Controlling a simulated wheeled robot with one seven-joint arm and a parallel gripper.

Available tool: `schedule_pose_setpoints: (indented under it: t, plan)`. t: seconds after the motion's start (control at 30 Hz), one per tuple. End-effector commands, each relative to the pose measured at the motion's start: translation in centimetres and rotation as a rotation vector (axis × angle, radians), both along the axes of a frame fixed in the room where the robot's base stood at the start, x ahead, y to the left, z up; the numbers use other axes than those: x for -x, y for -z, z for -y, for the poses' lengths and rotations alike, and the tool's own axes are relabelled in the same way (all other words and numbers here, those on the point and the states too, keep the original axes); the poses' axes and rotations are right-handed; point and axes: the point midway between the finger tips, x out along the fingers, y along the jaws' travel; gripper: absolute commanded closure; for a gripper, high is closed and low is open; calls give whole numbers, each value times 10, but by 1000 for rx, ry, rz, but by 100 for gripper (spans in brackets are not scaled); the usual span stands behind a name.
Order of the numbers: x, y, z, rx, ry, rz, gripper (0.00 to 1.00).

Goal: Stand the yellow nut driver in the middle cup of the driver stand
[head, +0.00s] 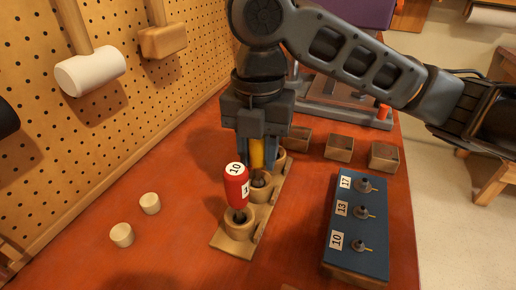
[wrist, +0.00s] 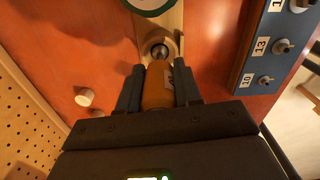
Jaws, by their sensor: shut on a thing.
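My gripper (head: 257,155) is shut on the yellow nut driver (head: 257,151), its fingers on either side of the handle. The driver is roughly upright, handle up, and also shows in the wrist view (wrist: 157,84). Its dark shaft points down at the middle cup (head: 262,192) of the wooden driver stand (head: 228,245). The tip appears at or inside the cup's mouth; I cannot tell how deep. A red driver (head: 236,186) marked 10 stands in the near cup. The far cup (head: 281,160) is mostly hidden behind my gripper. A green-rimmed round cap (wrist: 150,4) shows beyond the middle cup.
A blue-topped block (head: 350,245) labelled 10, 13 and 17 with metal studs stands to the right. Small wooden boxes (head: 340,147) lie behind it. Two pale pegs (head: 122,235) stand at left, below the pegboard (head: 130,100) with hanging mallets (head: 90,72).

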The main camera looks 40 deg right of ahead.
Motion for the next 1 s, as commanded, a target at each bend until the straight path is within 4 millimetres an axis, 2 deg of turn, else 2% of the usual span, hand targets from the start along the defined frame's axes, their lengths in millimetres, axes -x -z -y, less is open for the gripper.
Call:
schedule_pose_setpoints:
  t: [0.4, 0.43, 0.73, 1.0]
  plan:
    - [0, 6, 0, 0, 1, 0, 100]
    - [0, 6, 0, 0, 1, 0, 64]
    - [0, 6, 0, 0, 1, 0, 36]
    - [0, 5, 0, 0, 1, 0, 36]
